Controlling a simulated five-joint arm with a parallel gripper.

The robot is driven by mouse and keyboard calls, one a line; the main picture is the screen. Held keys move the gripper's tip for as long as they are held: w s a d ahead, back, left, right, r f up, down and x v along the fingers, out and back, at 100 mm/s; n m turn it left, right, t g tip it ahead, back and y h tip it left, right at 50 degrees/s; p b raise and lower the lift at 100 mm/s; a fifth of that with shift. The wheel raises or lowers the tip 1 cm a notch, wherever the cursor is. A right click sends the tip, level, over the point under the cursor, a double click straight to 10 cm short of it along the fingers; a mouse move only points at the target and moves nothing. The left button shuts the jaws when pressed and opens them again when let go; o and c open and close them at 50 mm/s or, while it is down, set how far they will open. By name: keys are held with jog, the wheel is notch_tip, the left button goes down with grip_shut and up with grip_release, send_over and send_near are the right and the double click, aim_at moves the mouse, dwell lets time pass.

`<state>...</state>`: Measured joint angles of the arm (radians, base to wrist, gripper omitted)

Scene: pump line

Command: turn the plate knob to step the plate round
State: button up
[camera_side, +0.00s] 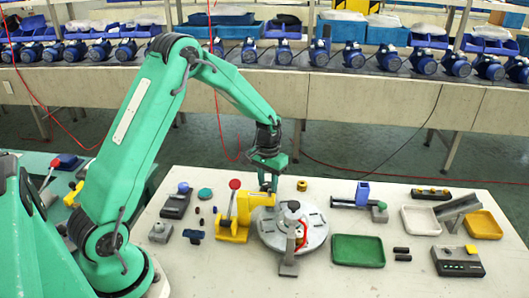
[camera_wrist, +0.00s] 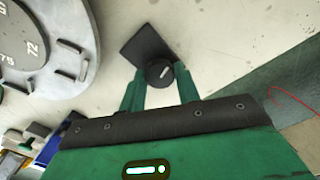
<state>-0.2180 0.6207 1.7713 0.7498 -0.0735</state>
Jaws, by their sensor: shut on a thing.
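The plate knob (camera_wrist: 158,72) is a round black knob with a white mark on a dark flat base (camera_wrist: 146,46), in the wrist view. My gripper (camera_wrist: 158,78) is shut on the knob, one green finger at each side. The plate also shows at the upper left of the wrist view (camera_wrist: 82,62), with raised blocks and a numbered dark centre.
A yellow press (camera_side: 233,230) with a red-tipped lever stands left of the plate. A green tray (camera_side: 358,250) and a blue-topped fixture (camera_side: 362,194) stand to the right. Bare table lies between them.

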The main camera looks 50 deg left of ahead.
jog(key=n, duration=1.1)
jog(key=shift+n, duration=1.8)
jog(key=o, duration=1)
jog(key=shift+c, duration=0.2)
jog(key=shift+r, duration=0.1)
